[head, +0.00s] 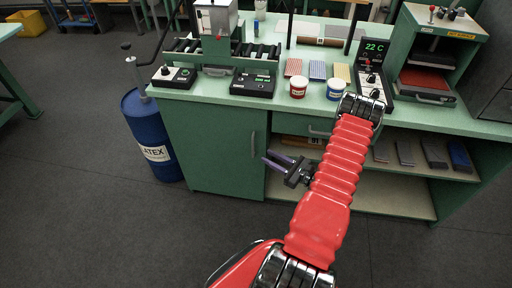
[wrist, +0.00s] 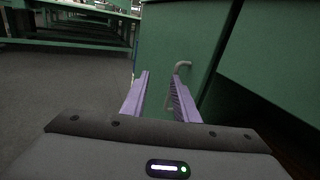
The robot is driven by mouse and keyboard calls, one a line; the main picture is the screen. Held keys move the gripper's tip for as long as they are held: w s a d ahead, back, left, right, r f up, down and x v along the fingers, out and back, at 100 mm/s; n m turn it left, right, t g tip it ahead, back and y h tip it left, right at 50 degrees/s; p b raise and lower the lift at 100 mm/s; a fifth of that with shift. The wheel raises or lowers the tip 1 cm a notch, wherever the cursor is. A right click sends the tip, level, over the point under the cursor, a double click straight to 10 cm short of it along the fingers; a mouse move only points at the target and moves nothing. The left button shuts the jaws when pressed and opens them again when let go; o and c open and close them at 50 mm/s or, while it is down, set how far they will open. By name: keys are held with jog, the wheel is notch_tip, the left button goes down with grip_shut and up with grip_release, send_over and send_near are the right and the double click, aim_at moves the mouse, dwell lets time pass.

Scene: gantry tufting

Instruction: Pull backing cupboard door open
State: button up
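The green cupboard door (head: 205,150) is at the left of the workbench front and looks shut. Its upright pale bar handle (head: 253,145) is near the door's right edge. My gripper (head: 266,156) has two purple fingers, open and empty, pointing left at the door just right of the handle. In the wrist view, the door (wrist: 180,35) fills the upper middle and the handle (wrist: 183,65) stands ahead of the right fingertip.
A blue latex drum (head: 150,130) stands left of the cupboard. Right of the door are a drawer (head: 320,127) and open shelves (head: 375,190) with several blocks. The bench top holds control boxes and tubs. The grey floor (head: 90,220) before the door is clear.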

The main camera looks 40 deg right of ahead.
jog(key=s+f+h, duration=0.1)
jog(key=d+f+m, duration=0.1)
jog(key=s+d+f+m+h, duration=0.1)
jog(key=shift+s+d+f+t+h, duration=0.25)
jog(key=shift+s+f+t+h, duration=0.05)
jog(key=shift+s+f, duration=0.1)
jog(key=shift+w, duration=0.1)
send_over(256, 147)
jog(key=s+a, duration=0.3)
jog(key=shift+s, duration=0.15)
grip_shut()
dwell(0.7)
